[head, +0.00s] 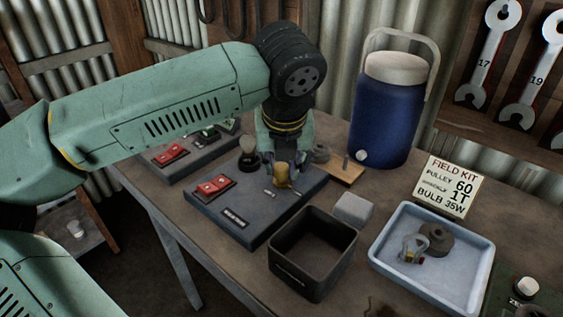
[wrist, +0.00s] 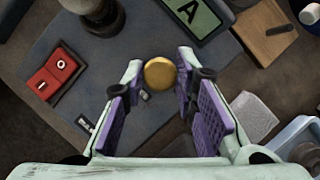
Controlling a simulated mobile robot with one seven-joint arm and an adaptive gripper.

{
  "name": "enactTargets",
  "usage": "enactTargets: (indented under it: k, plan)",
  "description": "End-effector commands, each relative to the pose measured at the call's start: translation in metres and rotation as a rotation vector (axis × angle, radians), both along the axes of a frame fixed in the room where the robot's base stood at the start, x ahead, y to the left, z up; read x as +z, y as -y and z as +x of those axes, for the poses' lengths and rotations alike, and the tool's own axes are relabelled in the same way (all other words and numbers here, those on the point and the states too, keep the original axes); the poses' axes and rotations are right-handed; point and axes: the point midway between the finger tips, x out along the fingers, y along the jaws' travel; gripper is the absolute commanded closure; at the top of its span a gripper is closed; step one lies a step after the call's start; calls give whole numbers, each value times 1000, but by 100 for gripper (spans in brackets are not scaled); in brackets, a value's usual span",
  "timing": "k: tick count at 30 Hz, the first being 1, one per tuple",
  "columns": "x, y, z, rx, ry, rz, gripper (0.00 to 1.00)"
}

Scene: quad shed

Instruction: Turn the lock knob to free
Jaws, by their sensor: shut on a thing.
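The lock knob is a round brass knob (head: 282,174) on a dark grey panel (head: 232,222) on the bench. In the wrist view the knob (wrist: 160,73) sits between the tips of my purple-padded fingers, one on each side. My gripper (wrist: 161,76) points down at the panel and is shut on the knob. In the head view my gripper (head: 284,166) comes down over the knob from above. A small light label or slot lies beside the knob. The knob's pointer mark, if it has one, cannot be made out.
An open dark bin (head: 311,290), a grey block (head: 353,209), a pale blue tray (head: 385,262) and a blue cooler (head: 383,120) stand nearby. A second panel (head: 184,162) lies behind left.

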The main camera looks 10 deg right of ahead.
Motion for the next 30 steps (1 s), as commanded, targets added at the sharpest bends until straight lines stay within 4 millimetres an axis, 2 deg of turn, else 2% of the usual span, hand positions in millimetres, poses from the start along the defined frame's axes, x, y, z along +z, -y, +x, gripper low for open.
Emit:
enactTargets:
  k: [11, 30]
  plan:
    - [-3, -1, 1, -104, -1, -2, 100]
    - [-2, -4, 2, -676, -3, -3, 100]
